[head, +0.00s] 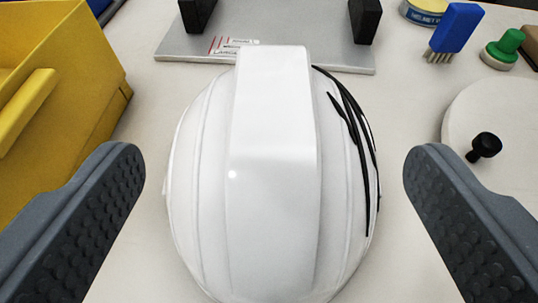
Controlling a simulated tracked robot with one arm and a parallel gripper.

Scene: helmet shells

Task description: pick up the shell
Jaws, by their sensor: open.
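The shell (273,170) is a glossy white helmet dome with a raised centre ridge and black curved stripes on its right side. It sits in the middle of the view, and its lower edge is cut off by the frame. My gripper (274,165) is open, with one dark grey studded finger to the left of the shell and one to the right. A gap shows between each finger and the shell, and nothing is held.
A yellow bin (60,110) stands close at the left. A grey metal plate (190,42) with black posts lies behind the shell. At the right are a blue brush (456,30), a green-knobbed item (505,47), a round tin (425,12) and a white disc (500,115) with a black knob.

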